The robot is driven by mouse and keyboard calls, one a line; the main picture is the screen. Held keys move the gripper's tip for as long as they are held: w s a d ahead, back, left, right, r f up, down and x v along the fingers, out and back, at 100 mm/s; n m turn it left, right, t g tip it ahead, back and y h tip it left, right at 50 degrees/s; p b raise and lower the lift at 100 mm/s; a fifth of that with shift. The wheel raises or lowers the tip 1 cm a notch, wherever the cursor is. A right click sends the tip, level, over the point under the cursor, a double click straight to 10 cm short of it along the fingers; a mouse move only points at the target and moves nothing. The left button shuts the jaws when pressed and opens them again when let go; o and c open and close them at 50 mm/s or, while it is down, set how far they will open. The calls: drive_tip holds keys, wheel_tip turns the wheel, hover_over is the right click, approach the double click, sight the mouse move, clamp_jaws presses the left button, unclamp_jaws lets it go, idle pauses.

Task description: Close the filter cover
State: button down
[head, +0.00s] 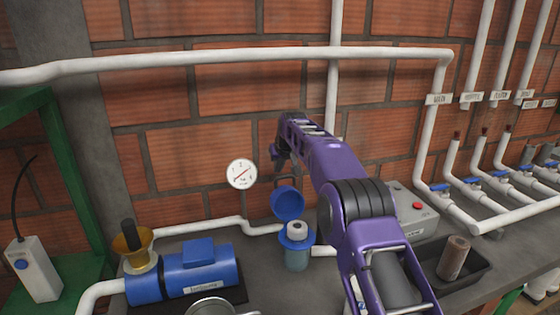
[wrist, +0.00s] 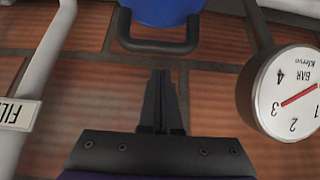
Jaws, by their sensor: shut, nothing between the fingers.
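The filter cover (head: 287,204) is a round blue lid standing open, tilted up behind the filter housing (head: 298,258). The housing is a blue-rimmed, translucent cup with a white cartridge (head: 296,229) showing at its open top. In the wrist view, the blue cover (wrist: 160,10) is at the top edge with its dark grey handle (wrist: 158,46) below it. My gripper (head: 280,166) is just above the cover in the head view. In the wrist view, my gripper (wrist: 161,76) has its fingers together and empty, pointing toward the handle, with a small gap seen between them.
A pressure gauge (head: 241,174) is on the brick wall, close to my gripper; it also shows at the right of the wrist view (wrist: 292,94). A blue pump (head: 185,274) stands left of the filter. A grey box with a red button (head: 417,207) is behind my arm.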

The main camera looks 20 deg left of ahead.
drive_tip(key=shift+s+d+r+b, duration=0.15)
drive_tip(key=shift+s+d, duration=0.4)
drive_tip(key=shift+s, duration=0.3)
drive_tip(key=shift+s+d+r+b, duration=0.15)
drive_tip(key=shift+s+d, duration=0.35)
drive_tip(key=shift+s, duration=0.35)
drive_tip(key=shift+s+b, duration=0.1)
drive_tip(key=shift+b, duration=0.35)
